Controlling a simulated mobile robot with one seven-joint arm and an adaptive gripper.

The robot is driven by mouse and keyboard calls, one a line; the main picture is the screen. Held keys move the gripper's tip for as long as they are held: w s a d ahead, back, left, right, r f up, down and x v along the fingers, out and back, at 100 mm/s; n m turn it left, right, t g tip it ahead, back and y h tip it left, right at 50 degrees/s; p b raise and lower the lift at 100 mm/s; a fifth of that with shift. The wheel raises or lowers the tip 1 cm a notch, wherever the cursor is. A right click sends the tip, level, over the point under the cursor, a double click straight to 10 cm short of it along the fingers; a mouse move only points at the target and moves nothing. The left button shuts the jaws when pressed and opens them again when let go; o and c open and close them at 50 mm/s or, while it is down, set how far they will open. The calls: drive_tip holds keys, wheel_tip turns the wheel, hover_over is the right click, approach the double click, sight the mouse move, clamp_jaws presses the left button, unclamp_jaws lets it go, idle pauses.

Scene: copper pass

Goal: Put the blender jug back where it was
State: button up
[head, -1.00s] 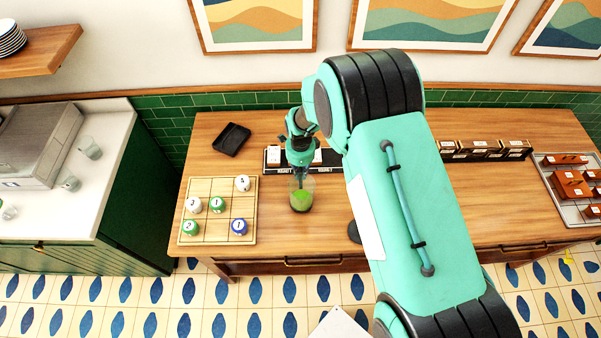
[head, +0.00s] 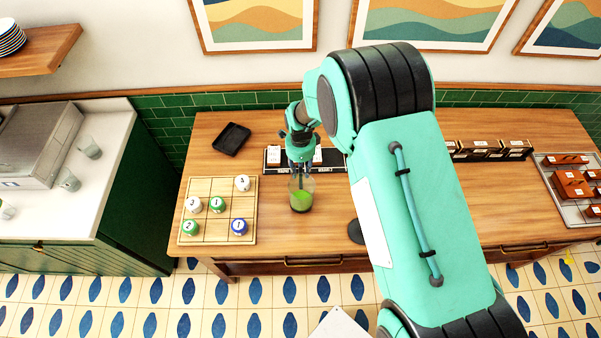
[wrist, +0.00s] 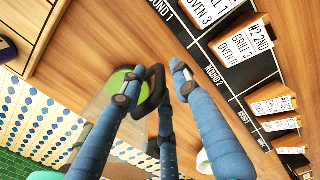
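The blender jug (head: 301,199), clear with green contents, stands upright on the wooden counter, right of the numbered grid board. In the wrist view the jug (wrist: 122,100) is partly hidden behind a blue finger, and its dark handle (wrist: 154,88) shows between the fingers. My gripper (head: 300,172) is just above and behind the jug; in the wrist view my gripper (wrist: 153,78) has its fingers spread around the handle, with visible gaps. It looks open. A dark round disc (head: 355,232) lies to the jug's right, partly hidden by my arm.
The grid board (head: 248,205) with several numbered pieces is close left of the jug. A black strip with cards (head: 273,158) lies behind it. A black tray (head: 231,139) sits at back left. Small boxes (head: 480,149) and a tray (head: 567,210) are on the right.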

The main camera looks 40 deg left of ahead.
wheel_tip(320, 180, up, 10)
drive_tip(key=shift+f+b, duration=0.1)
drive_tip(key=shift+b, duration=0.5)
idle(0.4)
idle(0.4)
